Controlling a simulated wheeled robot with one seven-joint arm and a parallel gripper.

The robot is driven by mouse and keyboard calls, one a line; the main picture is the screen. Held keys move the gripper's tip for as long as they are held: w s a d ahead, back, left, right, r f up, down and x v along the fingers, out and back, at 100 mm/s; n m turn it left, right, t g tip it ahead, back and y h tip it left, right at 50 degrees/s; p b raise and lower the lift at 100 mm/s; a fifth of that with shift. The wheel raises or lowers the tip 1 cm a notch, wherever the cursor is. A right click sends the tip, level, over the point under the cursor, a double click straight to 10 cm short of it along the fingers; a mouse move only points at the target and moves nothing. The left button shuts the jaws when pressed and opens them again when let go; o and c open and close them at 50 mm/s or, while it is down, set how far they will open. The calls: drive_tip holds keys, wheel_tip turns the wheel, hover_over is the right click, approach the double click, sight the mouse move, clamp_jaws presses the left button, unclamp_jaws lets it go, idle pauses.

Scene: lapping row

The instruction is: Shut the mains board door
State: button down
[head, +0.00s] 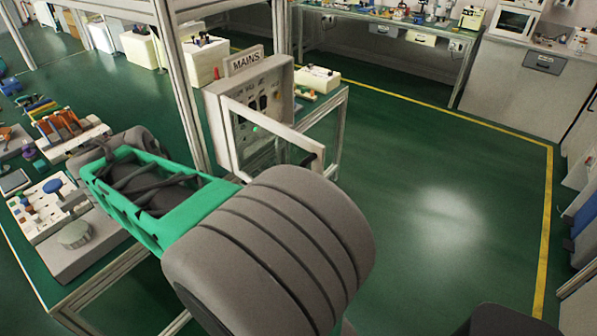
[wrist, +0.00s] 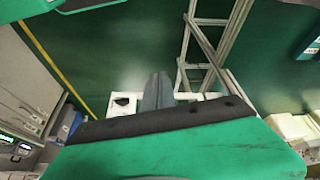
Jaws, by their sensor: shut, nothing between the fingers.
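The mains board (head: 246,88) is a pale upright box with a MAINS sign (head: 244,60) on top, at the middle of the head view. Its door (head: 280,130), a white frame with a clear pane, stands open, swung out toward the right. A dark handle (head: 307,159) is at its free end. In the wrist view my gripper (wrist: 158,90) is shut and empty. Just past the fingers is a white piece with a dark part (wrist: 122,101), which looks like the door's edge and handle. I cannot tell whether they touch. My arm hides the gripper in the head view.
A green-topped bench (head: 40,272) with tools and trays is at the left. A white box (head: 203,60) stands behind the board. A metal post (head: 180,95) rises beside it. The green floor (head: 440,190) to the right is clear, bounded by a yellow line (head: 547,200).

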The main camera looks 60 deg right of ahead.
drive_tip(key=s+d+r+m+g+p, duration=0.1)
drive_tip(key=s+d+r+m+g, duration=0.25)
drive_tip(key=d+m, duration=0.45)
drive_tip(key=s+d+r+m+g+p, duration=0.25)
drive_tip(key=s+d+m, duration=0.2)
drive_tip(key=m, duration=0.75)
drive_tip(key=s+d+f, duration=0.6)
drive_tip(key=d+f, duration=0.1)
drive_tip(key=shift+s+f+m, duration=0.15)
drive_tip(key=shift+f+m, duration=0.1)
drive_tip(key=shift+m, duration=0.05)
drive_tip(key=shift+d, duration=0.15)
